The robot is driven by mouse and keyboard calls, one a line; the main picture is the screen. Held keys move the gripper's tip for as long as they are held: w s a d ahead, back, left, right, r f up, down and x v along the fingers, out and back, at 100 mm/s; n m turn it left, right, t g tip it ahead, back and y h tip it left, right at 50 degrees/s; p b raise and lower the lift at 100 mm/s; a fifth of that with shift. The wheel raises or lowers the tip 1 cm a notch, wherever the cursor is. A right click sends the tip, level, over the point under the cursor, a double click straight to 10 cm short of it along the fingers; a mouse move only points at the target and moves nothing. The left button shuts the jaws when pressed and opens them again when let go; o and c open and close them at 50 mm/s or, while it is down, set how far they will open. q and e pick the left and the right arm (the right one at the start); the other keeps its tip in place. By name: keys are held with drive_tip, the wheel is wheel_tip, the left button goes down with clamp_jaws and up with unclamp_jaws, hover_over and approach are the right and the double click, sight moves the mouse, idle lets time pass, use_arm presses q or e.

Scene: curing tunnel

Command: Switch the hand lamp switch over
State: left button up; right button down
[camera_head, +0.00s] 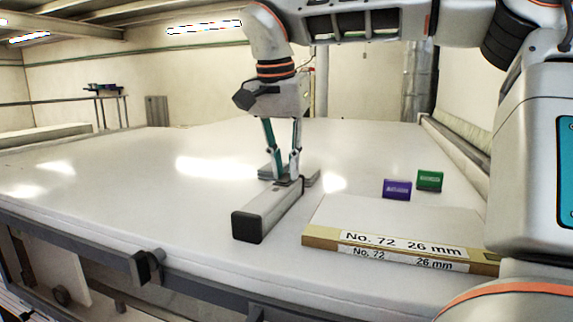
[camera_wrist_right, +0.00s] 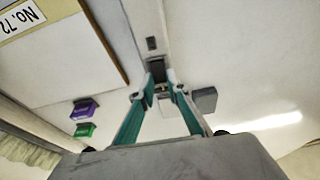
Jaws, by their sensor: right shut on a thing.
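The hand lamp (camera_head: 268,213) is a long grey bar with a black end cap, lying on the white table. My right gripper (camera_head: 283,180) points down at the lamp's far end, with its fingertips closed on it. In the right wrist view, the lamp (camera_wrist_right: 143,22) runs up from between the fingertips (camera_wrist_right: 161,82). A small dark patch (camera_wrist_right: 151,43) shows on its face there; I cannot tell if it is the switch. The fingers hide part of the far end. My left gripper is not in view.
A board (camera_head: 390,216) labelled "No. 72 26 mm" lies right of the lamp. A purple block (camera_head: 397,190) and a green block (camera_head: 429,180) stand behind it. A grey rail (camera_head: 190,283) runs along the table's front edge. The table's left side is clear.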

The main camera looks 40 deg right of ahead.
drive_tip(key=c, duration=2)
unclamp_jaws()
drive_tip(key=shift+o, duration=0.2)
drive_tip(key=v, duration=1.2)
drive_tip(key=shift+s, duration=0.1)
